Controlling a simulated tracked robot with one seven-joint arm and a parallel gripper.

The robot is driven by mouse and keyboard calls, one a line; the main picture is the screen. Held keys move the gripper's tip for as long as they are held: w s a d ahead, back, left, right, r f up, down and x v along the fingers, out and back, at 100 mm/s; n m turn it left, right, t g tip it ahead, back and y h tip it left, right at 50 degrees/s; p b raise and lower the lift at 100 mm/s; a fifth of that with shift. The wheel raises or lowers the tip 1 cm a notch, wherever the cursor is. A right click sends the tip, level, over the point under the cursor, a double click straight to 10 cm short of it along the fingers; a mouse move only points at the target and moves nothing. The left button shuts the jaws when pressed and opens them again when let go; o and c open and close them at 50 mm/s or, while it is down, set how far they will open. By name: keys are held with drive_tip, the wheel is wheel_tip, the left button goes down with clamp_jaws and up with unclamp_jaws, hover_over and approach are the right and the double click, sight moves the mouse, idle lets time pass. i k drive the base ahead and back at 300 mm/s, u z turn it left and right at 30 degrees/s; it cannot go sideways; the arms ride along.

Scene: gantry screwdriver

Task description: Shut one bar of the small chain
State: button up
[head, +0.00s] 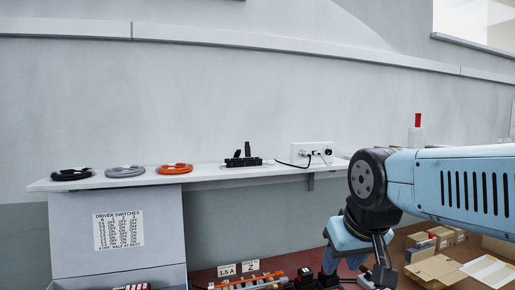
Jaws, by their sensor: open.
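A small black segmented piece (243,161), which looks like the small chain, lies on the white shelf (215,174) near the middle of the view. Two short black bars (248,149) stand up from it, seemingly open. Its finer parts are too small to make out. My gripper (357,279) is at the bottom, right of the chain and lower in the picture. It points downward, open, with nothing visible between its fingers. The fingertips are partly cut off by the lower edge of the view.
Black (72,174), grey (125,171) and orange (175,168) cable coils lie on the shelf's left. A white box (311,150) with plugged cables stands right of the chain. Labelled equipment (247,282) is below; cardboard boxes (436,268) are at lower right.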

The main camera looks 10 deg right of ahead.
sight(237, 154)
drive_tip(key=z, duration=1.2)
drive_tip(key=k, duration=0.8)
drive_tip(key=u, duration=1.45)
drive_tip(key=i, duration=1)
drive_tip(key=u, duration=0.05)
